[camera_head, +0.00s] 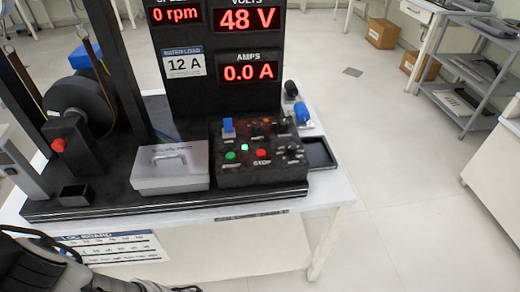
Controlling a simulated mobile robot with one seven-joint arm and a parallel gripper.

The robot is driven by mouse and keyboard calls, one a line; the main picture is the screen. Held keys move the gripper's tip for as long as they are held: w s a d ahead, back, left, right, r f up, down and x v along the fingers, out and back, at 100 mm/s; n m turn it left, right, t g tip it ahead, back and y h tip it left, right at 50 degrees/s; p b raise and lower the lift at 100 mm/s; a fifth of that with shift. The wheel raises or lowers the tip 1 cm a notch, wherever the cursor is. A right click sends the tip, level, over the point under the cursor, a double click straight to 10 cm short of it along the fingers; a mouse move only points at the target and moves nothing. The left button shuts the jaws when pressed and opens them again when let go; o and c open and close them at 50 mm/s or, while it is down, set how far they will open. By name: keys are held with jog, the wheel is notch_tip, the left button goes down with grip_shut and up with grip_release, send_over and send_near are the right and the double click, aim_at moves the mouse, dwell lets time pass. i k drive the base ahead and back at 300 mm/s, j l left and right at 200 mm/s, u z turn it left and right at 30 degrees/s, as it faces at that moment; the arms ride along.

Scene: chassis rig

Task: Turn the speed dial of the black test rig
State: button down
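The black test rig (120,205) stands on a white table. Its black control box (262,176) sits at the front right of the rig. The box's top has a blue switch (228,125), a lit green button (244,147), a red button (261,153) above a STOP label, and several small dark knobs, including one at the right (292,147). The labels are too small to tell which knob is the speed dial. The display panel (215,100) reads 0 rpm, 48 V and 0.0 A. Part of my arm shows at the bottom left; my gripper's fingers are not visible.
A grey lidded box (170,168) stands directly left of the control box. A black tray (319,153) and blue and black cylindrical parts lie to its right. A red knob (58,145) sits at the rig's left. The floor right of the table (330,190) is clear up to the shelves (480,75).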

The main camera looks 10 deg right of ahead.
aim_at(290, 147)
jog(key=j+z, duration=0.35)
jog(key=j, duration=0.35)
jog(key=j+z, duration=0.3)
jog(key=j, duration=0.45)
jog(key=i, duration=0.45)
